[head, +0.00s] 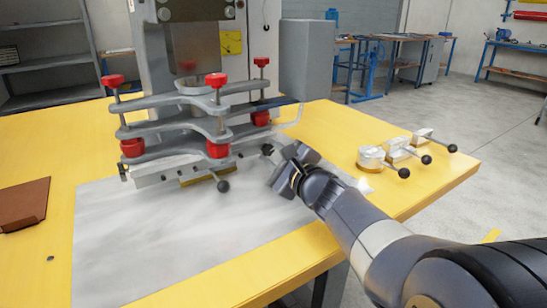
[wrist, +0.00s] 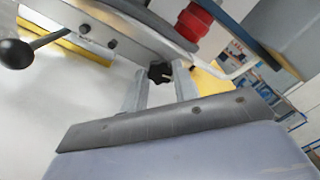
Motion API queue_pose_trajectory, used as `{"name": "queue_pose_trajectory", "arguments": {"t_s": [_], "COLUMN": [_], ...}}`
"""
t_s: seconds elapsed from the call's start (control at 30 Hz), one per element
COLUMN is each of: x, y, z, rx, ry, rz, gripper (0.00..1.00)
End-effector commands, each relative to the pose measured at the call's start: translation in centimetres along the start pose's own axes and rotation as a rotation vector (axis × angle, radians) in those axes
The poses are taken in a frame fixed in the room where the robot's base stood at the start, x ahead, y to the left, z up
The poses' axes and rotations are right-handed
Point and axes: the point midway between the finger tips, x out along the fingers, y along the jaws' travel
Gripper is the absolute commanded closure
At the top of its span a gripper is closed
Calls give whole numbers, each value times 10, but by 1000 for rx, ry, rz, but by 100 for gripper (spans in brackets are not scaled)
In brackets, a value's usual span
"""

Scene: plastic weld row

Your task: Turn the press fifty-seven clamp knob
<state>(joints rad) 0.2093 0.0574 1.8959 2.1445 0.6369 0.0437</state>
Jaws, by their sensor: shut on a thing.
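The clamp knob is a small black star-shaped knob (head: 267,149) at the right end of the press's lower bar. It also shows in the wrist view (wrist: 160,73), between my two finger tips. My gripper (head: 274,155) reaches in from the right and is shut on the knob; its pale fingers (wrist: 160,88) stand on either side of it. The press (head: 190,105) has stacked grey plates with red caps and red collars on its posts. A black ball lever (head: 222,185) sticks out at its front, left of my gripper.
Metal fixtures with black ball handles (head: 398,155) stand on the yellow table (head: 335,120) to the right. A brown block (head: 24,205) lies at the far left. A grey box (head: 307,60) is behind my gripper. The pale sheet (head: 150,250) in front is clear.

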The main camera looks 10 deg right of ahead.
Motion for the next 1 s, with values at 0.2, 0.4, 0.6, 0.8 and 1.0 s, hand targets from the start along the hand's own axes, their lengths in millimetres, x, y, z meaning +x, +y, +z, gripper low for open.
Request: {"name": "queue_pose_trajectory", "arguments": {"t_s": [0.2,0.4,0.6,0.8,1.0], "x": [0,0,0,-3,-31], "y": [0,0,0,-1,-3], "z": [0,0,0,0,1], "rx": [0,1,1,1,1], "ry": [0,-1,-1,0,3], "rz": [0,0,0,-1,-4], "gripper": [95,60,51,51,51]}}
